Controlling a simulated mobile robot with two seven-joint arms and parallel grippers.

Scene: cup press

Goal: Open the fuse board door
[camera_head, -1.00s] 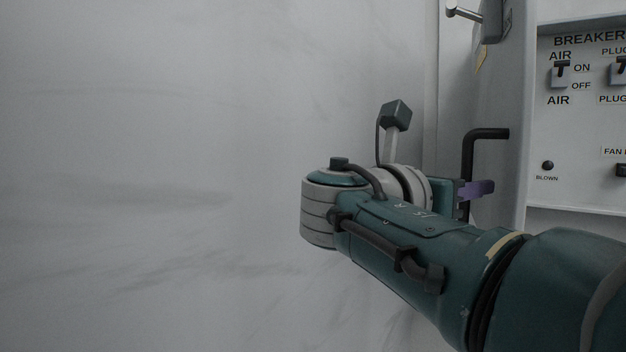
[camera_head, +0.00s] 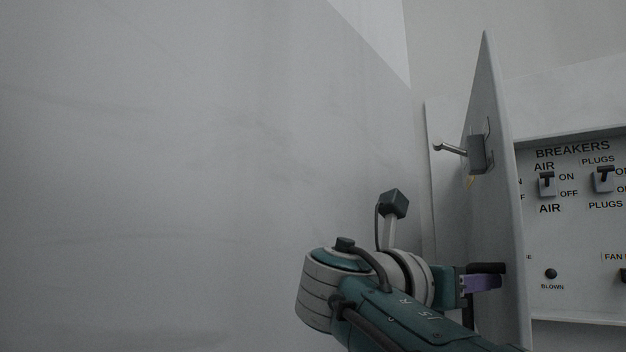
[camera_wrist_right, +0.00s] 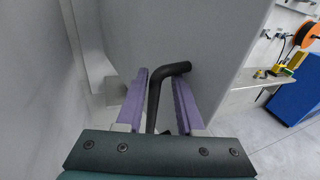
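The fuse board door (camera_head: 497,215) stands swung open, seen nearly edge-on in the head view, with the breaker panel (camera_head: 570,220) exposed on its right. A silver latch lever (camera_head: 452,149) sticks out from the door's upper part. A black bent handle (camera_head: 487,267) is on the door lower down. My right gripper (camera_head: 480,284) is at this handle. Firm contact does not show. My left gripper is out of view.
A grey wall (camera_head: 200,180) fills the left of the head view, close to my right arm. In the right wrist view, a workbench (camera_wrist_right: 262,82) and a blue cabinet (camera_wrist_right: 298,98) stand at the right, beyond the door, with open floor below.

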